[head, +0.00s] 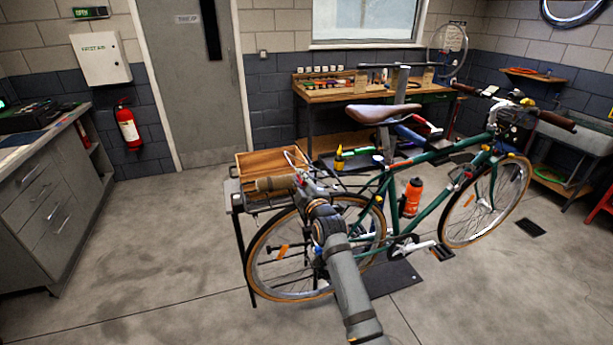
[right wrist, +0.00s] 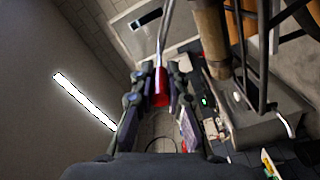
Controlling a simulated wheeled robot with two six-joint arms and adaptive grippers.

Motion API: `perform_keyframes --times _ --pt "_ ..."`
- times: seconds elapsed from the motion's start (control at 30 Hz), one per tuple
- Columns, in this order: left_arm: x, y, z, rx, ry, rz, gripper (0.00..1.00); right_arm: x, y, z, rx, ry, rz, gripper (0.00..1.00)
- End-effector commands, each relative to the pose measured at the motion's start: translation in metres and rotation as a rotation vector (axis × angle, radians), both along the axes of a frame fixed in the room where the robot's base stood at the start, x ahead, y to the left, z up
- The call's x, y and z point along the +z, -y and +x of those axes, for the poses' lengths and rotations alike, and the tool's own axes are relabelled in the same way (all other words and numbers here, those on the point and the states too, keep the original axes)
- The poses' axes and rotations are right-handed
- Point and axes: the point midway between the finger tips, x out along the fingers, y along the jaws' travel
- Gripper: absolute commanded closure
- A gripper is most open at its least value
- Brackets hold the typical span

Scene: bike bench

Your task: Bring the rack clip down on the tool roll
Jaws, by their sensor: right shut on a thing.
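The tan tool roll (head: 268,184) lies on the rear rack of the green bicycle, and shows in the right wrist view (right wrist: 211,42) beside dark rack bars. The rack clip is a bent silver wire (head: 291,157) that stands raised beside and above the roll. In the right wrist view its silver rod (right wrist: 164,38) ends in a red grip (right wrist: 161,88). My right gripper (head: 299,180) is shut on this red grip, with a finger on each side. My right forearm hides part of the rack and rear wheel. My left gripper is out of view.
A wooden box (head: 262,162) stands on a small table behind the rack. A drawer cabinet (head: 45,205) stands at the left, with open floor (head: 150,260) between.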

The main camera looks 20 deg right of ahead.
Motion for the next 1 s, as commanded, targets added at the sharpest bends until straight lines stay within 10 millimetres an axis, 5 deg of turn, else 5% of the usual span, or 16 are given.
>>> perform_keyframes --times 0.3,0.87,0.9,1.0 --pt "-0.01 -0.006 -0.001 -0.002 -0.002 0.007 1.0 -0.019 -0.006 0.0 -0.001 0.002 -0.013 1.0" --pt "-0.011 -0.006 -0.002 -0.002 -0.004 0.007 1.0 -0.022 -0.007 0.0 0.0 0.001 -0.01 1.0" --pt "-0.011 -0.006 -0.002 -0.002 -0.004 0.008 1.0 -0.022 -0.007 0.0 0.0 0.001 -0.011 0.82" --pt "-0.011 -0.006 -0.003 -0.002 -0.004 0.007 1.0 -0.022 -0.007 0.0 0.0 0.001 -0.011 0.69"
